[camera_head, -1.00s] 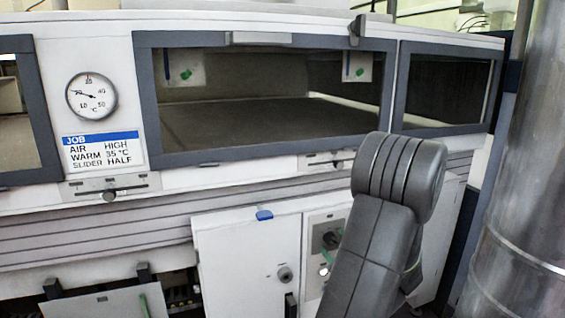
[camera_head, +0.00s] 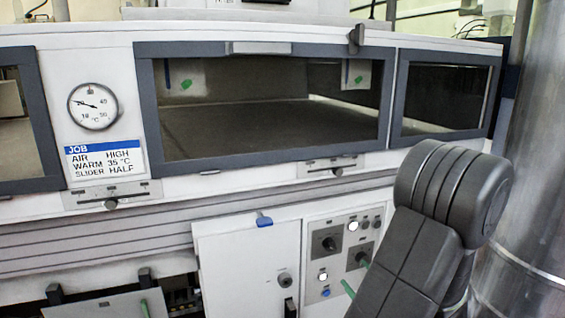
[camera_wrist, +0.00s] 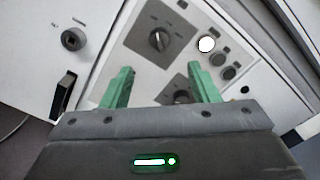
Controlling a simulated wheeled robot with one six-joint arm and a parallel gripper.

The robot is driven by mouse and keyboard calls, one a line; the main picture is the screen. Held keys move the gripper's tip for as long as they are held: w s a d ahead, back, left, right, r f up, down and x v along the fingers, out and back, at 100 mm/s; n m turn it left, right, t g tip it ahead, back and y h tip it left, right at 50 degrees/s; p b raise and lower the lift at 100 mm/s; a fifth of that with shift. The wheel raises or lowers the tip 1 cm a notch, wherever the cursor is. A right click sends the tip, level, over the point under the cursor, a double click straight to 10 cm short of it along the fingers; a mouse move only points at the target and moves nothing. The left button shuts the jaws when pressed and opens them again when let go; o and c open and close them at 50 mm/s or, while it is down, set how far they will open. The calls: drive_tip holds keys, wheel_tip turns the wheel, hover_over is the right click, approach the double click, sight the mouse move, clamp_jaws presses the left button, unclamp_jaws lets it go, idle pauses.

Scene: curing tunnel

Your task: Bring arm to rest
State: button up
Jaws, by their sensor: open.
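My arm rises at the lower right of the head view, bent at a grey joint. My gripper (camera_wrist: 161,88) shows in the wrist view with two green fingers spread apart and nothing between them. It faces the control panel (camera_wrist: 138,61), which has a dark rotary knob (camera_wrist: 158,39), a lit white button (camera_wrist: 207,44) and a second knob partly behind the right finger. I cannot tell how far the fingers are from the panel.
The white tunnel housing has dark-framed windows (camera_head: 270,152), a dial gauge (camera_head: 93,106) and a job card (camera_head: 105,159). Sliders (camera_head: 111,203) sit below. A white cabinet door (camera_head: 243,262) is left of the panel. A metal column (camera_head: 535,190) stands close on the right.

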drive_tip(key=b+x, duration=0.1)
drive_tip(key=x, duration=1.1)
drive_tip(key=shift+w+a, duration=0.15)
drive_tip(key=shift+w, duration=0.2)
drive_tip(key=m+p, duration=0.2)
drive_tip(key=p, duration=0.1)
drive_tip(key=shift+s+m+p, duration=0.15)
drive_tip(key=shift+m+p, duration=0.2)
drive_tip(key=shift+m, duration=0.05)
drive_tip(key=m+p, duration=0.5)
drive_tip(key=p, duration=0.2)
approach(333, 248)
drive_tip(key=shift+s+d+f, duration=0.15)
drive_tip(key=shift+s+d, duration=0.15)
drive_tip(key=shift+s, duration=0.35)
